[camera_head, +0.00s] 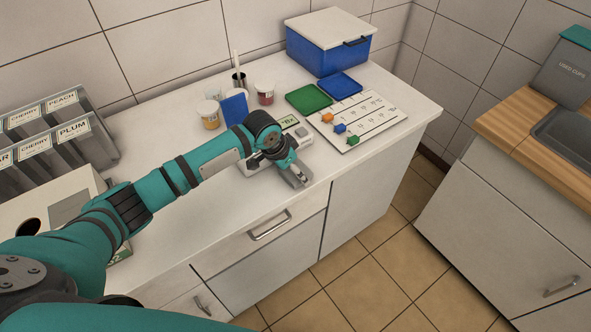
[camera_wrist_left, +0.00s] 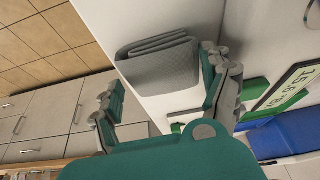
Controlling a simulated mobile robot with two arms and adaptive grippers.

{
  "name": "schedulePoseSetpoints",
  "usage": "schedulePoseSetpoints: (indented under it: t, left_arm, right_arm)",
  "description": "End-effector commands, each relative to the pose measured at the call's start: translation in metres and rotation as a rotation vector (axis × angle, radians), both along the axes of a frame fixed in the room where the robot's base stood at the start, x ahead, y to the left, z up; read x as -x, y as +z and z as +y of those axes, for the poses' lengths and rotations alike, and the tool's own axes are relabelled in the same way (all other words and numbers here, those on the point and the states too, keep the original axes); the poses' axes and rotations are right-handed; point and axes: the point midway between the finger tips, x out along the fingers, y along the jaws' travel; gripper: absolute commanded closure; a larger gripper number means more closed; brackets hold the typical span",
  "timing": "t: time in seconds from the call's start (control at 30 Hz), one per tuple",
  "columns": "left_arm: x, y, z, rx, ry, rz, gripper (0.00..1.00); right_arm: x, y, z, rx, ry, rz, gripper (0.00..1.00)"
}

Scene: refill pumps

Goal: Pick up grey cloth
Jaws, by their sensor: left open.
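The grey cloth (camera_wrist_left: 160,62) lies folded on the white counter in the left wrist view. My left gripper (camera_wrist_left: 165,85) is open and empty, with one finger on each side of the cloth's near part. The right finger is close to the cloth's right edge; I cannot tell whether it touches. In the head view my left gripper (camera_head: 298,172) is low over the counter's front edge, and I cannot tell the cloth apart from the fingers there. My right gripper is not in view.
A scale with a green display (camera_head: 289,121) stands just behind the gripper. A white board (camera_head: 375,125) with small coloured blocks, a green tray (camera_head: 308,98), a blue tray (camera_head: 339,86) and a lidded blue box (camera_head: 330,55) are further back. Cups (camera_head: 208,112) stand left of these.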

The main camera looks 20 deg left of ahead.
Motion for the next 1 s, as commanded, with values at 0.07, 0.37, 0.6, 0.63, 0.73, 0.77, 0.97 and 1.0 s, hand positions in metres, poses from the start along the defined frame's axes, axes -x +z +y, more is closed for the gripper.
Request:
schedulePoseSetpoints:
  t: [0.07,0.37,0.6,0.63,0.73,0.77,0.97,1.0]
  left_arm:
    - [-0.0025,-0.0067,-0.0023,0.001,0.0,0.001,0.19]
    - [-0.0038,-0.0109,-0.0027,0.0,-0.001,-0.001,0.22]
    - [-0.0037,-0.0106,-0.0025,-0.001,-0.001,-0.002,0.53]
    - [-0.0037,-0.0106,-0.0025,-0.001,-0.001,-0.002,0.54]
    - [-0.0039,-0.0103,-0.0025,-0.001,-0.001,-0.002,0.54]
    - [-0.0038,-0.0103,-0.0026,-0.001,-0.001,-0.002,0.54]
    - [-0.0041,-0.0087,-0.0025,0.0,-0.001,-0.002,0.54]
    - [-0.0042,-0.0072,-0.0025,0.001,-0.001,-0.003,0.54]
  right_arm:
    - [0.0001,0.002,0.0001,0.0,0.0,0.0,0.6]
    - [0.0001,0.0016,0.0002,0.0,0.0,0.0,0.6]
    - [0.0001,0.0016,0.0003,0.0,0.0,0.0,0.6]
    - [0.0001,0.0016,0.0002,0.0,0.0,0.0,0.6]
    - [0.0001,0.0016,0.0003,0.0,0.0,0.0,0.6]
    - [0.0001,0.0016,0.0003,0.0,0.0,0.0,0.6]
    - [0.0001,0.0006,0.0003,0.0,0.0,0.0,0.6]
    - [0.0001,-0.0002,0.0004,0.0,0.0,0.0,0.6]
